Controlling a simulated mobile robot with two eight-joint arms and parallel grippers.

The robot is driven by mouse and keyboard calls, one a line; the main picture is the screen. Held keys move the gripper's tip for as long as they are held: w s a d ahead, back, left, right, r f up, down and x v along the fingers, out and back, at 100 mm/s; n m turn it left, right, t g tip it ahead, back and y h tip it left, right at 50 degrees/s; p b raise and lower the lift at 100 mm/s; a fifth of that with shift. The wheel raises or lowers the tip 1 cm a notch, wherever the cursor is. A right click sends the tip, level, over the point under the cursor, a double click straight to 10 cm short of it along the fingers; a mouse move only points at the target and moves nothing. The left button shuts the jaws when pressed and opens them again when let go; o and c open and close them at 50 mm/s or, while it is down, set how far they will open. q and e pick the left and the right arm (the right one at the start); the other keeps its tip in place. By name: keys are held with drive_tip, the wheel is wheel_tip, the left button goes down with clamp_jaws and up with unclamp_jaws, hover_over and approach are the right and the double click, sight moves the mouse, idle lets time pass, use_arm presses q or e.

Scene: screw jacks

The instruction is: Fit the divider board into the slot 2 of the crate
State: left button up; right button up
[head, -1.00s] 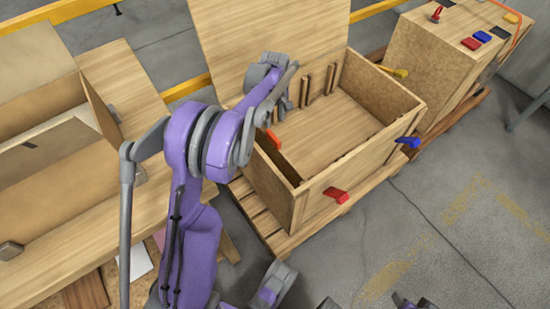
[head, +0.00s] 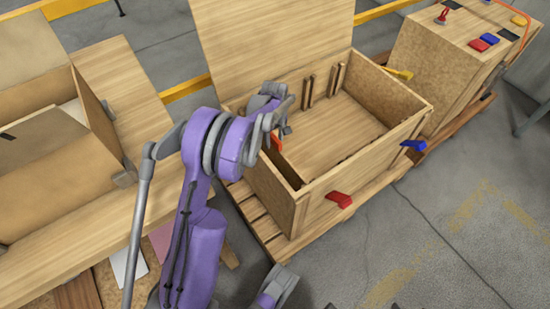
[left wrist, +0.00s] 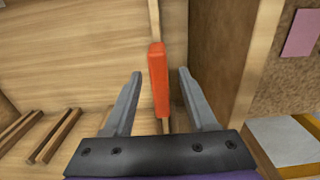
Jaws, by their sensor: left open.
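The crate (head: 367,158) stands open, with rib pairs (head: 309,91) on its back wall forming slots. An upright thin board with an orange handle, which looks like the divider board (left wrist: 155,18), stands inside, seen edge-on, roughly parallel to the crate's left wall. Its orange handle (left wrist: 158,78) also shows in the head view (head: 276,141). My left gripper (left wrist: 160,85) is open, one finger on each side of the handle, apart from it. It is over the crate's left part in the head view (head: 281,128). Which slot the board is in is hidden.
A raised panel (head: 270,40) stands behind the crate. Red (head: 339,200), blue (head: 414,145) and yellow (head: 399,74) tabs stick out from its walls. A wooden table with an open box (head: 50,190) is on the left; another wooden box (head: 440,65) is at right. Floor at front right is clear.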

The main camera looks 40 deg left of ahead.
use_arm(q)
clamp_jaws()
idle(0.3)
idle(1.1)
